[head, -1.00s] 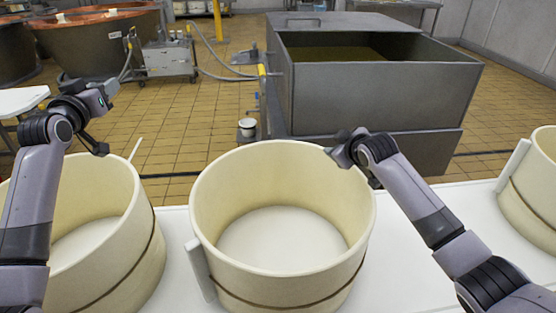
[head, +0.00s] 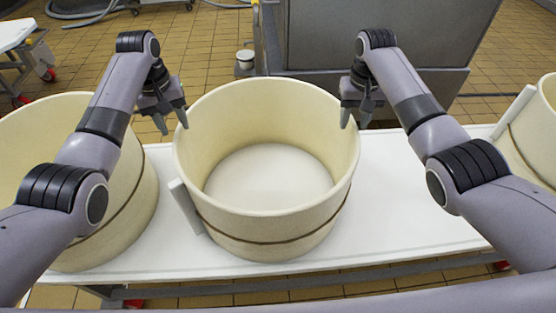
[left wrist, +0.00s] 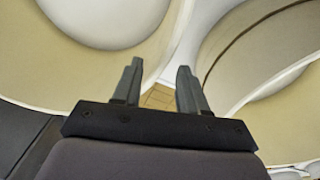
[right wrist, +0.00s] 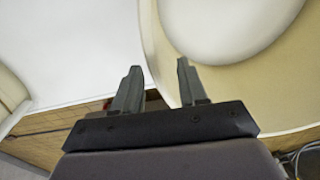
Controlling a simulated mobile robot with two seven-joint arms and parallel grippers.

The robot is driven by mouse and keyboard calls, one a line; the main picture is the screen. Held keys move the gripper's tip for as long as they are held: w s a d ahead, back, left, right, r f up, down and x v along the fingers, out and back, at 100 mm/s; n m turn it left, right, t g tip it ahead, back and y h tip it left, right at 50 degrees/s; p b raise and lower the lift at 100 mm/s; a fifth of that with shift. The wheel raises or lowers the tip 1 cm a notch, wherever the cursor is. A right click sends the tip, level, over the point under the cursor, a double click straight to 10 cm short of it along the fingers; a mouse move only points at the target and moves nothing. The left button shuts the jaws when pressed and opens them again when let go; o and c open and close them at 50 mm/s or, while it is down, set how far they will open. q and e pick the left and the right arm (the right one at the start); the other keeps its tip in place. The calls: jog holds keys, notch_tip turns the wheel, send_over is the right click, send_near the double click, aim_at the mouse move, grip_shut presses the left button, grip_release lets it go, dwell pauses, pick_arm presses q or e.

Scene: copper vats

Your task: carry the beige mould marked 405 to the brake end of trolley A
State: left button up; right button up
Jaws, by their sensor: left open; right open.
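Beige round moulds stand in a row; no 405 marking is readable on any of them. The middle mould (head: 265,225) stands upright and empty, with a dark band and a pale upright strip on its left side. My left gripper (head: 174,128) is open and empty, pointing down beside this mould's far left rim. My right gripper (head: 354,124) is open and empty, beside its far right rim. In the right wrist view the mould wall (right wrist: 255,100) is right of the fingers. I cannot tell whether either gripper touches the rim. No brake or trolley letter is readable.
The moulds stand on a long white top (head: 400,215) with red castors below. Another mould (head: 130,215) is close on the left, and one (head: 545,125) is at the right edge. A grey tank (head: 430,40) stands behind. The white top is clear right of the middle mould.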

aim_at(176, 135)
pick_arm(q)
jog(key=shift+s+a+f+g, duration=0.1)
jog(key=shift+s+g, duration=0.2)
jog(key=shift+s, duration=0.05)
pick_arm(e)
jog(key=shift+s+d+f+m, duration=0.1)
jog(key=shift+s+f+m, duration=0.2)
jog(key=shift+f, duration=0.1)
pick_arm(q)
jog(key=shift+f, duration=0.1)
jog(key=shift+f, duration=3.5)
pick_arm(e)
jog(key=shift+f, duration=3.55)
pick_arm(q)
grip_shut()
pick_arm(e)
grip_shut()
pick_arm(q)
jog(key=shift+w+r, duration=0.1)
jog(key=shift+r, duration=0.1)
pick_arm(e)
jog(key=shift+w+r, duration=0.15)
jog(key=shift+r, duration=0.05)
